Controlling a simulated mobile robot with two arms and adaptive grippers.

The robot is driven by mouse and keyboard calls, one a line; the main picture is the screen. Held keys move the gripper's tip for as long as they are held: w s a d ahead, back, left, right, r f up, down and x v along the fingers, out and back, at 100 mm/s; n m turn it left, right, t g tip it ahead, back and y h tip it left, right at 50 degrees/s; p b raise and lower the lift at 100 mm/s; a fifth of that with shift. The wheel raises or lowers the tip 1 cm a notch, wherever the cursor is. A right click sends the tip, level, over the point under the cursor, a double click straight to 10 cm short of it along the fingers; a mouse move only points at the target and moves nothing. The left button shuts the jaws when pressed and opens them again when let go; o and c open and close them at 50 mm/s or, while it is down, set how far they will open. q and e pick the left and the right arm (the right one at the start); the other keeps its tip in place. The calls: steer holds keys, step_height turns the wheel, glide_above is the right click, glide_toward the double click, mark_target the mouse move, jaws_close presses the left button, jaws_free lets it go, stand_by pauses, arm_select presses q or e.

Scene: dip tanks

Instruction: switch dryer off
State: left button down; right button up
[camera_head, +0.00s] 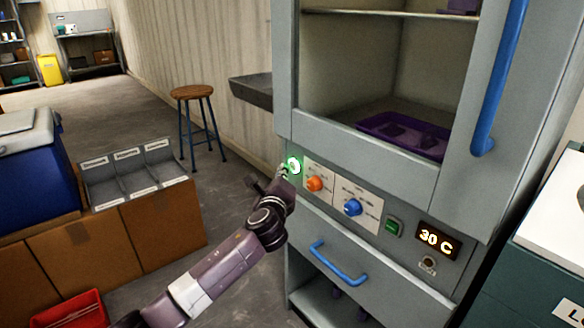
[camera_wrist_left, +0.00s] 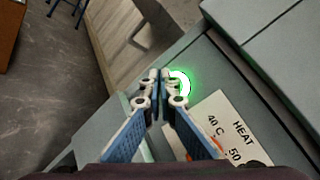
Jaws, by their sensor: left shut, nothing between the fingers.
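The dryer (camera_head: 345,143) is a grey cabinet with a glowing green-ringed power button (camera_head: 294,166) at the left end of its control panel. The button also glows in the left wrist view (camera_wrist_left: 183,84). My left gripper (camera_head: 284,173) is shut and empty, with its fingertips right at the button's left side; in the wrist view the fingertips (camera_wrist_left: 160,76) overlap the button's left edge. I cannot tell whether they touch it. An orange knob (camera_head: 314,184), a blue knob (camera_head: 352,207), a green switch (camera_head: 393,228) and a display reading 30 C (camera_head: 438,241) lie to the right. My right gripper is not in view.
A blue drawer handle (camera_head: 338,262) sits below the panel, and a long blue door handle (camera_head: 497,80) is at the upper right. A purple tray (camera_head: 405,136) lies inside the dryer. A stool (camera_head: 197,116) stands behind left, and cardboard boxes (camera_head: 165,222) stand left of my arm.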

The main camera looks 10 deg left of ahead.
arm_select(q)
steer(key=shift+w, duration=0.1)
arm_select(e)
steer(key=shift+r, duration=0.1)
arm_select(q)
steer(key=shift+w+d, duration=0.25)
steer(key=shift+w+d, duration=0.3)
steer(key=shift+w, duration=0.05)
stand_by(0.9)
steer(key=shift+s+a, duration=0.1)
steer(key=shift+s, duration=0.05)
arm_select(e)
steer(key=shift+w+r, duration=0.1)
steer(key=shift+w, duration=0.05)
arm_select(q)
steer(key=shift+s+a+p, duration=0.1)
steer(key=shift+p, duration=0.3)
steer(key=shift+s+a+p, duration=0.35)
steer(key=shift+s+p, duration=0.1)
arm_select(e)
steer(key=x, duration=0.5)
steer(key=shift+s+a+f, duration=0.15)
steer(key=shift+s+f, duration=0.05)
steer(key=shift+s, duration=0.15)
